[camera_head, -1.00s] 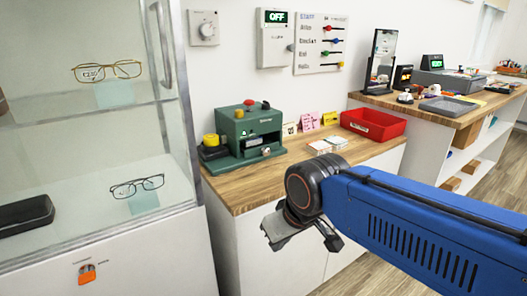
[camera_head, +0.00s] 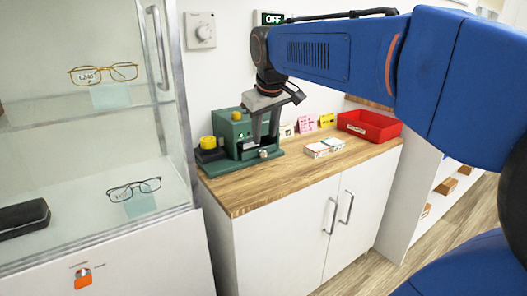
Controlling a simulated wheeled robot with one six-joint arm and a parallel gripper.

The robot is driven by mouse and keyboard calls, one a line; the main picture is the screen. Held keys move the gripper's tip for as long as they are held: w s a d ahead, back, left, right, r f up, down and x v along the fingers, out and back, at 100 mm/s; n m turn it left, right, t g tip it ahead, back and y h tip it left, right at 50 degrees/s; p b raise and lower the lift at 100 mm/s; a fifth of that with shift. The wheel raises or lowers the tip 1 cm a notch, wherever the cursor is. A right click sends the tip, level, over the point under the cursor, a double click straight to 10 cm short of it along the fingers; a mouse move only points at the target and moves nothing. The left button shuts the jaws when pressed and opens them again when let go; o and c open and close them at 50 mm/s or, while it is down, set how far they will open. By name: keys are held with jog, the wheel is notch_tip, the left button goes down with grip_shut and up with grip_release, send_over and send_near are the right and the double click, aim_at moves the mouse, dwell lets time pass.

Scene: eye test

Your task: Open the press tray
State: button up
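The green press (camera_head: 229,131) stands at the back left of the wooden counter. A small silvery knob (camera_head: 264,154) shows low at its front, where the press tray is. The tray looks pushed in, but my gripper covers part of the press front, so I cannot tell surely. My gripper (camera_head: 265,140) points down in front of the press, its fingers apart with nothing seen between them. Its fingertips look just above the knob; I cannot tell whether they touch the press.
A yellow knob (camera_head: 208,142) on a black base is at the press's left. Small boxes (camera_head: 325,147) and a red bin (camera_head: 369,125) are to the right on the counter (camera_head: 245,192). A glass display case (camera_head: 170,100) stands close at the left. The counter's front strip is clear.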

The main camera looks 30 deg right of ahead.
send_near(263, 151)
jog(key=x, duration=0.9)
jog(key=shift+d+f, duration=0.15)
jog(key=shift+f, duration=0.1)
jog(key=shift+c, duration=0.7)
